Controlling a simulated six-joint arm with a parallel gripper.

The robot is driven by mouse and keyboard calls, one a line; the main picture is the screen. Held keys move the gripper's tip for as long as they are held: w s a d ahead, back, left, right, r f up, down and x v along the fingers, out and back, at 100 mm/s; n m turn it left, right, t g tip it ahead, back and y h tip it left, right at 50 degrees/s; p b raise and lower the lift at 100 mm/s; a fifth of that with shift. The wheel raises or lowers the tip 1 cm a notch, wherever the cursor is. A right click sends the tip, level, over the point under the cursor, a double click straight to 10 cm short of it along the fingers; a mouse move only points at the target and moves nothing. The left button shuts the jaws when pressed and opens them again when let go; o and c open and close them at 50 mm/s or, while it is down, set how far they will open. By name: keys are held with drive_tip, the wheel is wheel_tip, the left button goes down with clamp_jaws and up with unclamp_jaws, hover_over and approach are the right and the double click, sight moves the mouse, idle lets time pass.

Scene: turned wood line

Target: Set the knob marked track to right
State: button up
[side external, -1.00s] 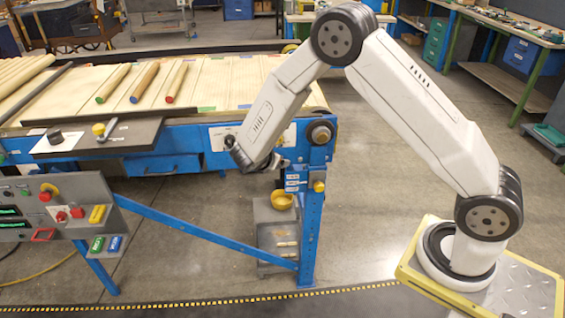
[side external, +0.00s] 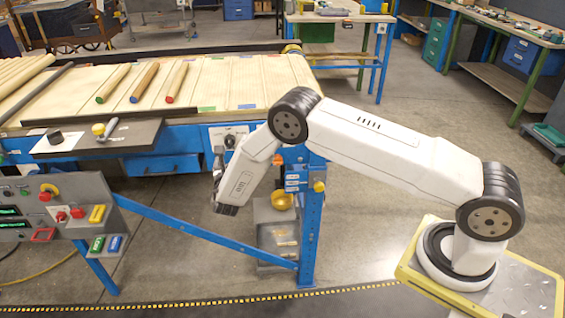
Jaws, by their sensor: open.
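A small dark knob (side external: 230,141) sits on a white plate (side external: 243,130) on the blue front side of the line's bed. The lettering on the plate is too small to read, so I cannot confirm the mark or tell which way the knob points. My gripper (side external: 217,162) is just below and left of the knob, seen partly edge-on beside my white forearm. It is open and holds nothing. It looks apart from the knob, though the depth between them is hard to judge.
A dark shelf (side external: 140,140) with a black knob (side external: 55,137) and a yellow-topped lever (side external: 99,129) juts out to the left. A control panel (side external: 85,190) stands lower left. A blue leg (side external: 311,235) and diagonal brace stand below. Turned rods lie on the bed.

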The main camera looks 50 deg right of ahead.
sight(230, 145)
drive_tip(key=shift+d, duration=0.1)
drive_tip(key=shift+x, duration=3.8)
clamp_jaws()
